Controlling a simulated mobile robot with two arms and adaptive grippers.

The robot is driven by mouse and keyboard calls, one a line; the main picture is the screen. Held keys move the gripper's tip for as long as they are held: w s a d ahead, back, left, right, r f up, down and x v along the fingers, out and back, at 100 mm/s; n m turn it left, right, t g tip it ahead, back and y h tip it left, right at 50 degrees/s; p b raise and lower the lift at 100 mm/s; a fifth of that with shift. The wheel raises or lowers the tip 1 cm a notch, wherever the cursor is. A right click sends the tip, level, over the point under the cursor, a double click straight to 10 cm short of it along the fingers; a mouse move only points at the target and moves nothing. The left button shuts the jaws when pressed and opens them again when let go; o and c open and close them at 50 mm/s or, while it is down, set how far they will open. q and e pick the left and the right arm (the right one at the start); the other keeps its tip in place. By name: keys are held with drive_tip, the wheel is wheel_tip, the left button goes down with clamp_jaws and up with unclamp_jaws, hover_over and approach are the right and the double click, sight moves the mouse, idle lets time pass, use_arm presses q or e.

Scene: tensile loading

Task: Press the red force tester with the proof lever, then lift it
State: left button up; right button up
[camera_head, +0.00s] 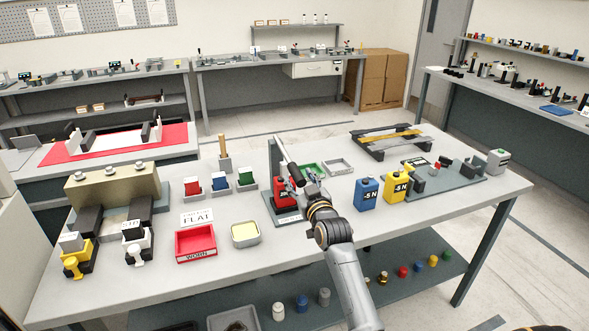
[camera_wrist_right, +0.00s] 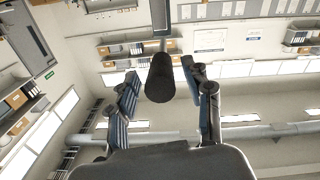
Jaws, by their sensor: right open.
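The red force tester (camera_head: 282,193) stands on a grey base with an upright grey plate (camera_head: 273,155) near the middle of the bench. A pale grey bar, apparently the proof lever (camera_head: 287,150), slants from the plate's top down toward my right gripper. My right gripper (camera_head: 305,182) is just right of the tester, and my wrist hides part of it. In the right wrist view the gripper (camera_wrist_right: 163,95) is open, its fingers spread either side of a dark round-ended handle (camera_wrist_right: 160,78), seemingly the lever's. I cannot tell whether they touch. My left gripper is not in view.
Blue (camera_head: 367,194) and yellow (camera_head: 397,187) "5 N" blocks stand right of my arm. Left are a red tray (camera_head: 195,243), a yellow-filled tray (camera_head: 245,233) and small coloured blocks in holders. A green tray (camera_head: 313,169) lies behind my gripper. The bench's front centre is mostly clear.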

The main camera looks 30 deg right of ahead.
sight(288, 158)
drive_tip(key=shift+p+x, duration=0.3)
drive_tip(key=shift+x, duration=1.9)
clamp_jaws()
